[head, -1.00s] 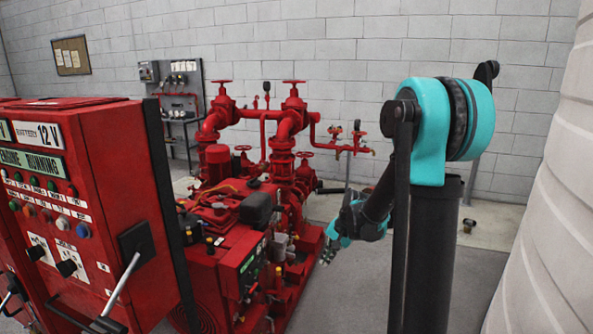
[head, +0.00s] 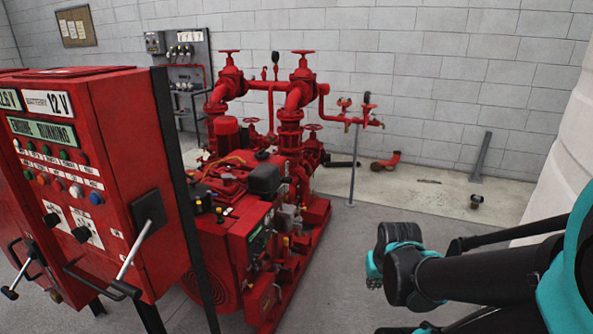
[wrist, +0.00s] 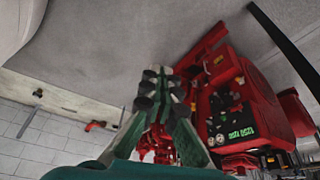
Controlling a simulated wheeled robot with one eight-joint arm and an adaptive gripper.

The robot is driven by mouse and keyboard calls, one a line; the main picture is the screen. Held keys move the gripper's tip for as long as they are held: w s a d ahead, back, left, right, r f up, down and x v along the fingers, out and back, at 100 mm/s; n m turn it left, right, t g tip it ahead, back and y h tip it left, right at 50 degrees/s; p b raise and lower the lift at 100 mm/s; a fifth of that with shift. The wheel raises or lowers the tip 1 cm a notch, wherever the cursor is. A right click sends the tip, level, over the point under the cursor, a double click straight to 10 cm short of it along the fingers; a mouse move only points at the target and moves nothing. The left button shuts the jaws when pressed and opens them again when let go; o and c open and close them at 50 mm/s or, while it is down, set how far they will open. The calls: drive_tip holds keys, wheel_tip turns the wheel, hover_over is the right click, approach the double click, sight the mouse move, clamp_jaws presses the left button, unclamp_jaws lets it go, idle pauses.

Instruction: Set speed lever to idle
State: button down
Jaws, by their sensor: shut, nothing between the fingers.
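A silver lever with a black grip (head: 134,249) slants down from a black plate on the side of the red control cabinet (head: 150,165). Another lever (head: 20,270) with a black grip shows at the cabinet's lower left front. No readable label shows which one is the speed lever. My gripper (head: 374,280) is partly hidden behind my arm link at lower right, well apart from the cabinet. In the wrist view, my gripper's green fingers with dark pads (wrist: 157,88) are shut and empty.
The red pump engine (head: 240,220) stands on the floor between the cabinet and my arm; it also shows in the wrist view (wrist: 240,100). Grey floor (head: 350,235) is free between engine and arm. A pale ribbed tank (head: 555,180) stands at right.

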drive_tip(key=w+a+f+m+g+y, duration=0.15)
drive_tip(key=w+a+m, duration=0.3)
drive_tip(key=w, duration=0.75)
drive_tip(key=w+a+r+m+g+y, duration=0.1)
drive_tip(key=w+a+m+y, duration=0.15)
drive_tip(key=w+a, duration=0.65)
drive_tip(key=w+a+f+m+y, duration=0.1)
drive_tip(key=w+f+m, duration=0.1)
drive_tip(key=w+f, duration=0.35)
drive_tip(key=w+a+f+m+y, duration=0.1)
drive_tip(key=w+a+f+m, duration=0.1)
drive_tip(key=w, duration=0.6)
drive_tip(key=m+g+y, duration=0.2)
drive_tip(key=m, duration=0.1)
approach(266, 259)
wheel_tip(266, 259, down, 5)
drive_tip(key=w, duration=0.2)
drive_tip(key=shift+a+f, duration=0.15)
drive_tip(key=shift+a, duration=0.35)
drive_tip(key=shift+a+f, duration=0.15)
drive_tip(key=shift+a, duration=0.3)
drive_tip(key=shift+a, duration=0.1)
